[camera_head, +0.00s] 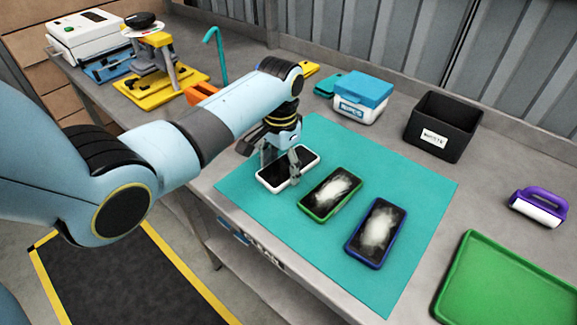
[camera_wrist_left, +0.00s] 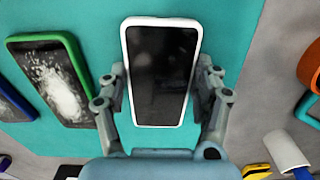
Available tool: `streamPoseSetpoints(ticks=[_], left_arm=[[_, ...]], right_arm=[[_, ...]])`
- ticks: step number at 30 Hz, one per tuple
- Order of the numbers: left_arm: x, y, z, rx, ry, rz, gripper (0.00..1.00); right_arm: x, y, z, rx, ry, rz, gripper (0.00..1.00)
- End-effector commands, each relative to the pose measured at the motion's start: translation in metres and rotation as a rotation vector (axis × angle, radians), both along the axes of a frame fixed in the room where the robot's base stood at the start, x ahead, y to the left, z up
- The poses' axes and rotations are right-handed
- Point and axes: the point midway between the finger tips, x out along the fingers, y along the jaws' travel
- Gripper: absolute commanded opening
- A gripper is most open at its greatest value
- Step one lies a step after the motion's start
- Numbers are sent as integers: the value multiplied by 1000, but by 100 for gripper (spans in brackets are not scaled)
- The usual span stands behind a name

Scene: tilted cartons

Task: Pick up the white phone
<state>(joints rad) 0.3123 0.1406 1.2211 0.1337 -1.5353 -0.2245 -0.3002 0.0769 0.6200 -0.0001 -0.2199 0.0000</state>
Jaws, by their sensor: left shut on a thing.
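The white phone (camera_head: 300,165) has a white frame and a dark, clear screen. It is at the left end of a row of phones on the teal mat (camera_head: 420,185). My left gripper (camera_head: 280,168) reaches down over it and is shut on its two long sides. In the left wrist view the white phone (camera_wrist_left: 161,75) sits between the two fingers (camera_wrist_left: 163,95), one on each side. I cannot tell whether the phone is lifted off the mat. My right gripper is not in view.
A green phone (camera_head: 331,195) and a blue phone (camera_head: 377,233), both with whitish marked screens, lie to the right. A black bin (camera_head: 443,127) and a blue-lidded white box (camera_head: 361,96) stand behind.

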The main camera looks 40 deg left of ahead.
Motion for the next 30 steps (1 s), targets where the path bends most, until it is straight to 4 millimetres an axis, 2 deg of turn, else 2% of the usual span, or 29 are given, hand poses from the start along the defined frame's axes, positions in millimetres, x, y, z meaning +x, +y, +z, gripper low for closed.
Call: streamPoseSetpoints(ticks=[1,3,4,14,17,22,30], left_arm=[[0,0,0,0,0,0,37],[0,0,0,0,0,0,28],[0,0,0,0,0,0,27],[0,0,5,0,-1,0,27],[1,0,14,0,-2,0,27],[1,-1,44,0,-5,0,27],[2,-68,79,-7,-5,-1,27]], right_arm=[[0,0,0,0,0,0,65],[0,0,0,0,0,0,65],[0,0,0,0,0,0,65],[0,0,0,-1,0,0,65],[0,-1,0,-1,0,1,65],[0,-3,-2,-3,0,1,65],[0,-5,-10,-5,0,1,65]])
